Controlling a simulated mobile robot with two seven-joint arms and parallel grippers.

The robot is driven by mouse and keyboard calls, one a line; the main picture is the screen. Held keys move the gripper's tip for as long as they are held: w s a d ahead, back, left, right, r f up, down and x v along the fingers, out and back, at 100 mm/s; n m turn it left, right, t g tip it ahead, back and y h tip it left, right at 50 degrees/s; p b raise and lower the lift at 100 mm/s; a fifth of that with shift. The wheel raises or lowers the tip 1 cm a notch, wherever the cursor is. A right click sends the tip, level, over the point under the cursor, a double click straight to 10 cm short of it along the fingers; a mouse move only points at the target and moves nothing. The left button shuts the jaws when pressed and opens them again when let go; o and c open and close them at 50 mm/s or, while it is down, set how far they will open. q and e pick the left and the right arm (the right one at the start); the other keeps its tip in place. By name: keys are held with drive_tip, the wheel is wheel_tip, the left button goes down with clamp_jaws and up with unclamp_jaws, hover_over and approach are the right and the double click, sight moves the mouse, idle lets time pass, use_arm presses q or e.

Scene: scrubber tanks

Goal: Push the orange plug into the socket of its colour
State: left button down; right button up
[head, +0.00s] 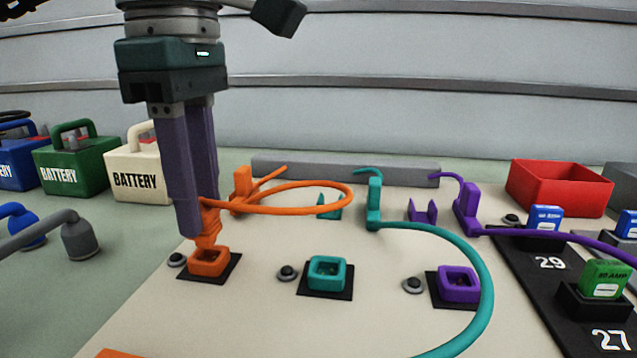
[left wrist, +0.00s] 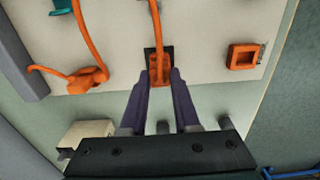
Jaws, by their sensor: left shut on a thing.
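My left gripper (head: 203,222) points down and is shut on the orange plug (head: 208,236). The plug is upright over the orange socket (head: 208,263), its lower end at the socket's opening; how deep it sits I cannot tell. In the left wrist view the plug (left wrist: 160,71) shows between the fingertips, in front of a black base plate. The orange cable (head: 300,209) loops from the plug to the right and back to an orange holder (head: 242,184). My right gripper is not in view.
A teal socket (head: 327,273) and a purple socket (head: 459,284) stand to the right, with grey buttons beside them. A teal plug (head: 375,203) and cable and a purple plug (head: 467,210) are behind. Another square orange frame (left wrist: 243,57) shows in the left wrist view. Batteries (head: 75,165) stand left.

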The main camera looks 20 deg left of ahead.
use_arm(q)
drive_tip(key=shift+f, duration=0.15)
drive_tip(key=shift+f+b, duration=0.85)
drive_tip(key=shift+f, duration=0.05)
drive_tip(key=c, duration=0.6)
unclamp_jaws()
drive_tip(key=shift+o, duration=0.5)
drive_tip(key=o, duration=0.4)
drive_tip(key=shift+r, duration=0.1)
wheel_tip(320, 180, up, 9)
drive_tip(key=p, duration=0.7)
drive_tip(key=shift+f, duration=0.3)
